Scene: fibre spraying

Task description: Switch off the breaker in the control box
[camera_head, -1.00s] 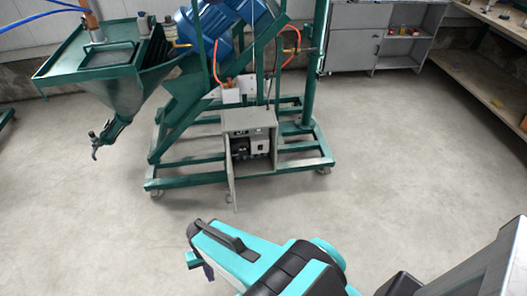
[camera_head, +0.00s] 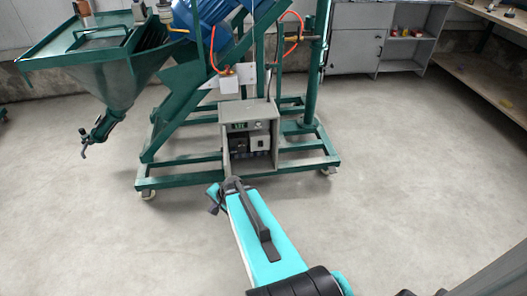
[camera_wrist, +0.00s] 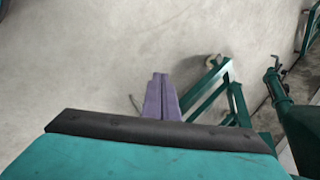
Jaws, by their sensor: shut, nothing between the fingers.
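The grey control box (camera_head: 276,128) stands low on the green machine frame in the head view, with its front open. Inside are a dark component (camera_head: 238,147) and a pale component (camera_head: 257,144); I cannot tell which is the breaker. My arm reaches toward the box, its end just below and in front of the opening. In the wrist view my gripper (camera_wrist: 161,78) has its two purple fingers together, empty, over the floor with green frame bars at its right. The head view hides most of the fingers and the box door. The wrist view does not clearly show the box.
The green wheeled frame (camera_head: 185,178) surrounds the box with low bars and posts. A hopper (camera_head: 95,80) with a spray nozzle (camera_head: 98,130) hangs at the left. Grey cabinets (camera_head: 352,50) and a wooden shelf (camera_head: 480,75) stand behind and right. The floor (camera_head: 400,170) is clear.

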